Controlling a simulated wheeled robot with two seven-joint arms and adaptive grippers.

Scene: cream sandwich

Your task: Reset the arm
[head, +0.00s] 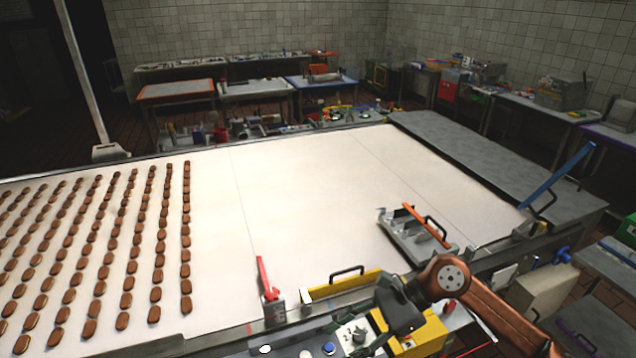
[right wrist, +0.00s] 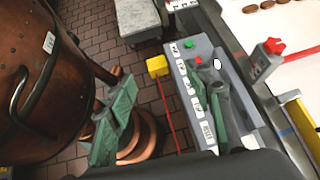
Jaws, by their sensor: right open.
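My right arm comes in from the lower right of the head view. Its gripper (head: 374,318) hangs over the control panel (head: 340,342) at the table's front edge. In the right wrist view the green fingers of this gripper (right wrist: 158,78) are spread wide with nothing between them. The right finger overlaps the grey button panel (right wrist: 187,72), with a green button (right wrist: 188,44) and a red button (right wrist: 198,60) beside its tip. I cannot tell whether it touches the panel. My left arm and gripper are not in view.
Rows of brown biscuits (head: 155,250) lie on the left of the white table (head: 290,190); its middle is bare. A red lever (head: 264,278), a yellow bar (head: 345,286) and a metal fixture (head: 418,235) line the near side. A copper vessel (right wrist: 45,90) stands left.

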